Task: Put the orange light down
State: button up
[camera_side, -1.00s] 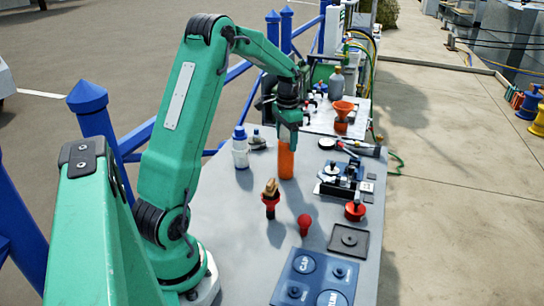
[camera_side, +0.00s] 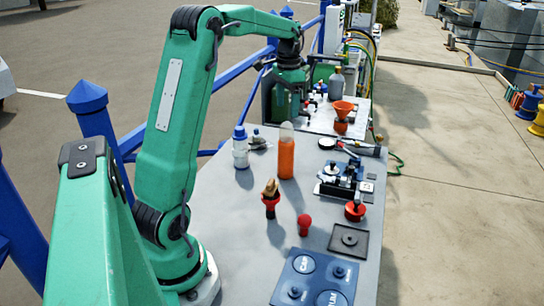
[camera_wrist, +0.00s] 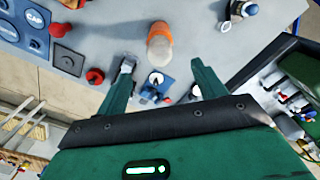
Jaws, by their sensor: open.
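The orange light (camera_side: 287,158) is an orange cylinder with a clear domed top. It stands upright on the grey table, with nothing touching it. In the wrist view the orange light (camera_wrist: 159,46) shows beyond my fingertips, its clear top toward me. My gripper (camera_wrist: 160,75) is open and empty, its two green fingers spread apart. In the side view my gripper (camera_side: 290,88) is raised above and behind the light, near the far end of the table; its fingers are hard to make out there.
A white bottle with a blue cap (camera_side: 240,148) stands left of the light. A red-based brush-like item (camera_side: 270,197) and a red knob (camera_side: 304,224) are in front. A blue device (camera_side: 341,178) is at right. An orange funnel (camera_side: 342,110) stands behind. Bare table lies around the light.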

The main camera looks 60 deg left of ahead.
jog(key=shift+r, duration=0.4)
dwell(0.3)
jog(key=shift+d+r, duration=0.1)
jog(key=shift+d, duration=0.15)
jog(key=s+d+r+t, duration=0.1)
jog(key=s+d+r, duration=0.15)
jog(key=d, duration=0.55)
jog(key=s+d+r+t, duration=0.15)
jog(key=s+d, duration=0.25)
jog(key=d, duration=0.4)
jog(key=s+d+f+t, duration=0.3)
jog(key=s+d, duration=0.8)
jog(key=shift+s+d+f, duration=0.25)
jog(key=shift+s+f, duration=0.1)
